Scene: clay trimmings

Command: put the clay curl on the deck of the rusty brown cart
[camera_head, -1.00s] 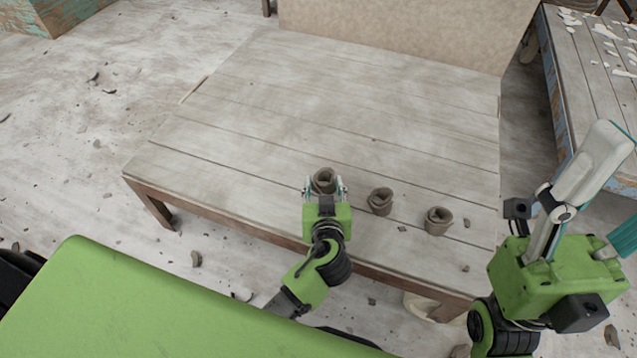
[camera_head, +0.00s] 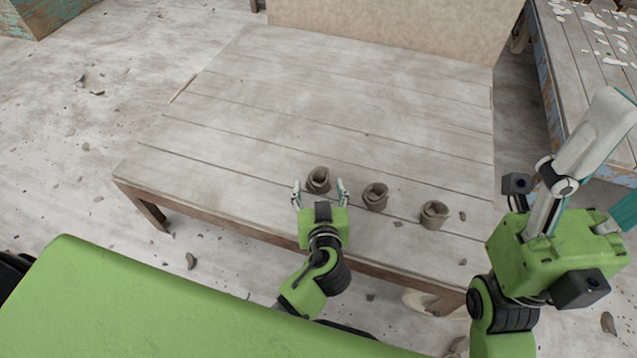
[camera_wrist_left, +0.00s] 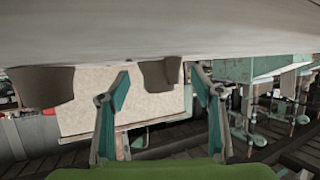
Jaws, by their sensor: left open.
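Three similar grey-brown clay curls stand along the near side of a plank table: a left one (camera_head: 318,180), a middle one (camera_head: 375,197) and a right one (camera_head: 434,214). My left gripper (camera_head: 319,189) is open and empty just in front of the left curl, its fingertips spread to either side. In the left wrist view, where the table is on top, one curl (camera_wrist_left: 158,73) shows beyond and between the open fingers and another curl (camera_wrist_left: 42,88) stands to the left. My right gripper (camera_head: 590,160) is at the right, its fingertips unclear. I cannot make out a rusty brown cart.
The plank table (camera_head: 300,100) is bare behind the curls, with a beige board (camera_head: 390,30) at its back. Small clay scraps lie near its right front. Another table (camera_head: 590,60) with pale flakes stands at the right. Debris lies on the floor.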

